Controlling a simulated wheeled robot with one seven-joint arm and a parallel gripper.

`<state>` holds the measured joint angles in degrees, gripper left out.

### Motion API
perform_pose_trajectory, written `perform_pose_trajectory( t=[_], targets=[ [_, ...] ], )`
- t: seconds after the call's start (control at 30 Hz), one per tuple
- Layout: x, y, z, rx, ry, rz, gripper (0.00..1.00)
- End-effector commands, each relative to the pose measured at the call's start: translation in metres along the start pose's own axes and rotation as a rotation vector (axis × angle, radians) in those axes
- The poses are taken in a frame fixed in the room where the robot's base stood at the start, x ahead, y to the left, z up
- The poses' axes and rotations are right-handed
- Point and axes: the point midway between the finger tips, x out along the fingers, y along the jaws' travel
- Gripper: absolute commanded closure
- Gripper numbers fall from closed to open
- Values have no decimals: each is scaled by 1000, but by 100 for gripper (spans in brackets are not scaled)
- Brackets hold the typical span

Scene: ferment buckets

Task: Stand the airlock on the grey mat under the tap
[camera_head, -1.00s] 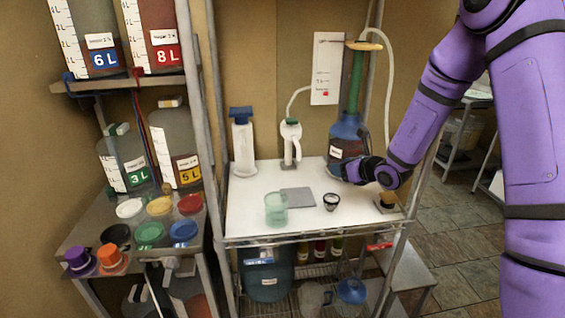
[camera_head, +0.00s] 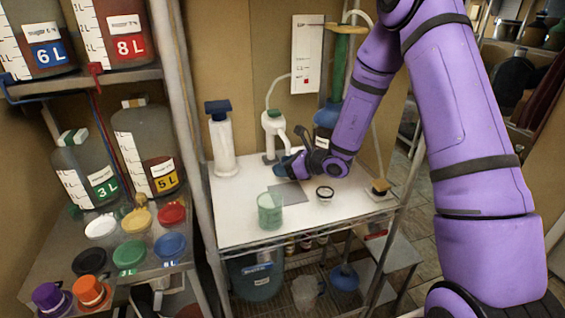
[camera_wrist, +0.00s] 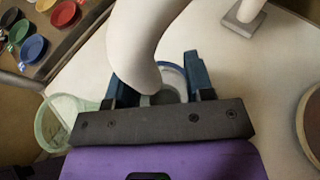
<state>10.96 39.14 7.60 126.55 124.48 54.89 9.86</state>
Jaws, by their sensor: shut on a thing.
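My gripper (camera_head: 284,168) is low over the white bench top, beneath the white tap (camera_head: 272,128). The blue fingers (camera_wrist: 160,82) show in the wrist view, shut on a pale round thing with a bluish rim (camera_wrist: 174,76), seemingly the airlock. Most of it is hidden behind the tap's curved white spout (camera_wrist: 140,40), which hangs close in front of the fingers. The grey mat (camera_head: 289,197) lies flat on the bench just below my gripper, partly covered by it. Whether the airlock touches the mat I cannot tell.
A green translucent cup (camera_head: 270,211) stands left of the mat, close to my gripper. A small dark-rimmed cup (camera_head: 325,193) stands to the right. A white pump column (camera_head: 221,140) is at the back left.

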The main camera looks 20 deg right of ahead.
Motion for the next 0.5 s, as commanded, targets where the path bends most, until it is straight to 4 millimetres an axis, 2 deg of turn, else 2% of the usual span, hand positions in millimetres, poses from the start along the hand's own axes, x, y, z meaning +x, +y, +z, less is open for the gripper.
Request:
perform_pose_trajectory(
  t=[0.3,0.5],
  targets=[
    [13,1,-31,2,2,1,78],
    [18,0,-44,2,2,0,78]
  ],
)
